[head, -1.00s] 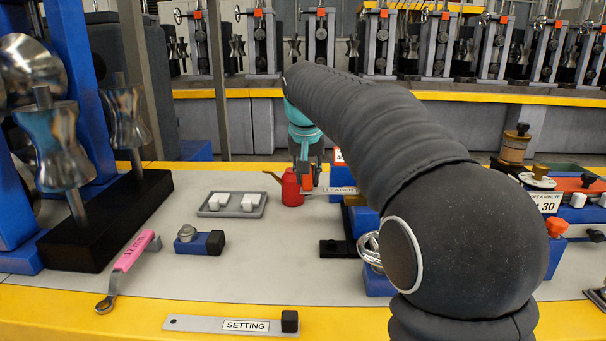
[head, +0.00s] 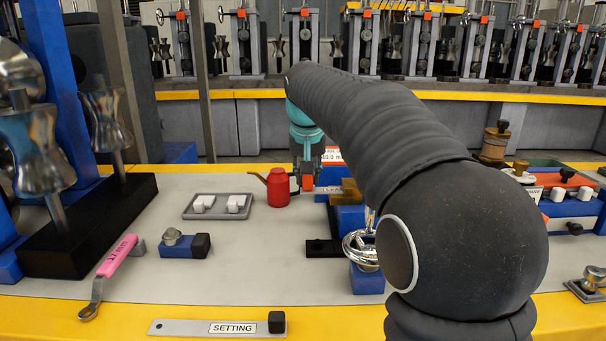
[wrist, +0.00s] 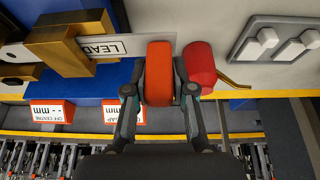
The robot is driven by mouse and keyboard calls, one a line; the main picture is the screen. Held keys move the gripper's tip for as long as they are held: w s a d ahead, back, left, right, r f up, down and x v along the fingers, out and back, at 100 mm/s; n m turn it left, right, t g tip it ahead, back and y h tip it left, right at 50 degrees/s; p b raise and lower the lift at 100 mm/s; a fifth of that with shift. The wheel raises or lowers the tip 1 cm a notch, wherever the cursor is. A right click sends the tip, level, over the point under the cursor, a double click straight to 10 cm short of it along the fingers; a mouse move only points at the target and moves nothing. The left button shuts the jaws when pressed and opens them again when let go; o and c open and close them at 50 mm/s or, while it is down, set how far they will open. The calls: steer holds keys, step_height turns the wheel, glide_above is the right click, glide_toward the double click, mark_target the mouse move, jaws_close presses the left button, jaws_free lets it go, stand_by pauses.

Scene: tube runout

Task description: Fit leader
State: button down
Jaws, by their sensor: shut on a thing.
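The leader (wrist: 120,46) is a pale flat strip lettered "LEAD", with an orange block at its end. It shows in the wrist view. My gripper (wrist: 159,85) is shut on that orange block (wrist: 159,70), one finger on each side. The strip runs left to a brass block (wrist: 75,50) on a blue body, and the rest of its lettering is hidden there. I cannot tell how deep it sits. In the head view my gripper (head: 307,172) is beside the red oil can, left of the brass block (head: 350,190).
The red oil can (head: 278,188) stands close beside my gripper. A grey tray (head: 218,207) with white blocks, a pink-handled wrench (head: 110,270), a blue block (head: 185,245) and the SETTING strip (head: 217,328) lie on the bench. The bench middle is bare.

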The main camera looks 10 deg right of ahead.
steer(key=shift+s+d, duration=0.2)
steer(key=shift+d, duration=0.85)
steer(key=c, duration=0.9)
jaws_free()
steer(key=shift+a, duration=0.1)
